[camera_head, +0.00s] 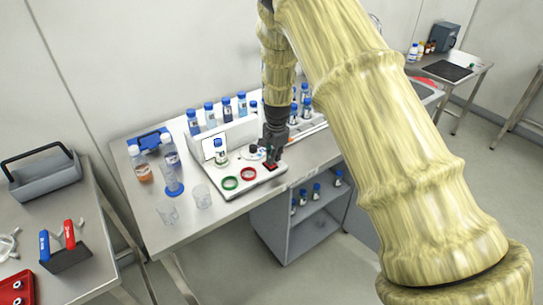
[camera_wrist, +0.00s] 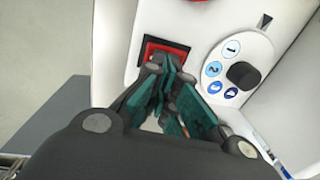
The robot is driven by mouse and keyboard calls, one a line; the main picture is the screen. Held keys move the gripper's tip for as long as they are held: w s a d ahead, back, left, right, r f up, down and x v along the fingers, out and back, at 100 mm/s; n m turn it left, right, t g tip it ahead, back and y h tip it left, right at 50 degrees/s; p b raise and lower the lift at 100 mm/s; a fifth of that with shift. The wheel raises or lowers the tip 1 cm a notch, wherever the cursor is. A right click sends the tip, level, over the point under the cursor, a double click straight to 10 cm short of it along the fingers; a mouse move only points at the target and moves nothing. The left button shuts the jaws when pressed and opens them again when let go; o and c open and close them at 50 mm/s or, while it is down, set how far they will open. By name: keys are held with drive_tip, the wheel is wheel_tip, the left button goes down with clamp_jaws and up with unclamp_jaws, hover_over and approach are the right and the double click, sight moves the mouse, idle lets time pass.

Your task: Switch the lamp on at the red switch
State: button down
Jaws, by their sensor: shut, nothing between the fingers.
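The red switch (camera_wrist: 166,48) is a red-framed rocker with a dark middle on a white panel in the wrist view. In the head view the red switch (camera_head: 270,167) shows at the right end of the white panel (camera_head: 214,176). My gripper (camera_wrist: 165,68) is shut and empty, its fingertips at the lower edge of the switch and covering part of it. I cannot tell whether they touch it. In the head view my gripper (camera_head: 272,158) points down over the switch. No lamp can be made out for certain.
Right of the switch is a dial (camera_wrist: 240,73) with numbered blue marks. On the white panel stand a green ring (camera_head: 230,183), a red ring (camera_head: 248,174) and a blue-capped bottle (camera_head: 219,152). Several bottles line the bench behind.

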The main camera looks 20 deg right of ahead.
idle(0.3)
drive_tip(key=r, duration=0.1)
drive_tip(key=r+p, duration=0.2)
drive_tip(key=shift+w+r, duration=0.25)
drive_tip(key=shift+r, duration=0.15)
drive_tip(key=shift+w+a+r, duration=0.15)
drive_tip(key=shift+w+r, duration=0.05)
drive_tip(key=shift+r, duration=0.3)
wheel_tip(320, 180, up, 9)
drive_tip(key=w+b, duration=0.1)
drive_tip(key=b, duration=0.2)
drive_tip(key=shift+a, duration=0.2)
